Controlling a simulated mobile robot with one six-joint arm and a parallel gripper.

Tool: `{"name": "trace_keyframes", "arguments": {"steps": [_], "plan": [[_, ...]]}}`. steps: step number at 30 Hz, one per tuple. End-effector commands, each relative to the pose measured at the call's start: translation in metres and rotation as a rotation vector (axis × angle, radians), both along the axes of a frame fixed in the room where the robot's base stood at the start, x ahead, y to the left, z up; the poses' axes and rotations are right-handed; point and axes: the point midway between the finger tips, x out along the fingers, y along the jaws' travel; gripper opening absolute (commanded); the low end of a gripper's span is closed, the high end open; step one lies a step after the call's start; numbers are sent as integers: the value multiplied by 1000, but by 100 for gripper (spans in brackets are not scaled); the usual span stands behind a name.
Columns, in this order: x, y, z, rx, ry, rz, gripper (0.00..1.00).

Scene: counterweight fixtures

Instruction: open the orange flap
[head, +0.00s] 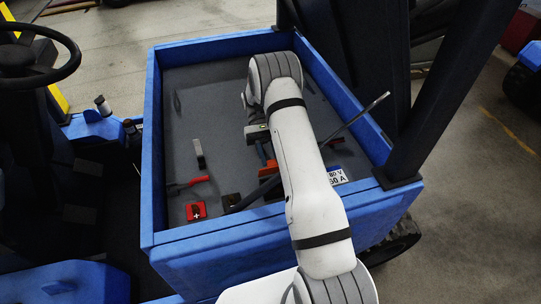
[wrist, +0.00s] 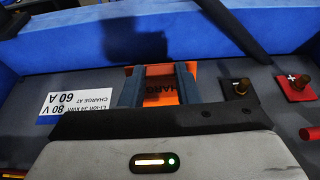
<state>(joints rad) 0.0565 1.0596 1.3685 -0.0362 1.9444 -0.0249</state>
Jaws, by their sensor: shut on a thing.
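The orange flap (wrist: 160,90) shows in the wrist view with dark lettering, between and just beyond my two fingers. In the head view, part of the orange flap (head: 269,168) shows beside my arm; the rest is hidden. My gripper (wrist: 158,72) is shut on the flap, one finger at each side of it. In the head view my gripper (head: 262,152) points down into the blue-walled bay, partly hidden by my own arm. How far the flap is raised I cannot tell.
A black-based terminal (wrist: 237,88) and a red-based terminal (wrist: 295,84) sit right of the flap in the wrist view. A white label (wrist: 75,106) lies left. A long dark rod (head: 355,120) slants across the bay. Blue walls (head: 153,150) enclose it.

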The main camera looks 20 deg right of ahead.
Motion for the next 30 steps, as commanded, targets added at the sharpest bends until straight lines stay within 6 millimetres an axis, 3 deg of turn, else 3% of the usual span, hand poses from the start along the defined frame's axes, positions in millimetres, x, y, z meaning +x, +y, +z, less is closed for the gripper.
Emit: {"name": "trace_keyframes", "arguments": {"steps": [4, 5, 12, 23, 30], "plan": [[0, 0, -1, -1, -1, 2, 0], [0, 0, -1, -1, -1, 2, 30], [0, 1, -1, 0, 0, 2, 50], [0, 1, 3, 0, -1, 2, 51], [0, 1, 33, 0, -3, 2, 51]]}}
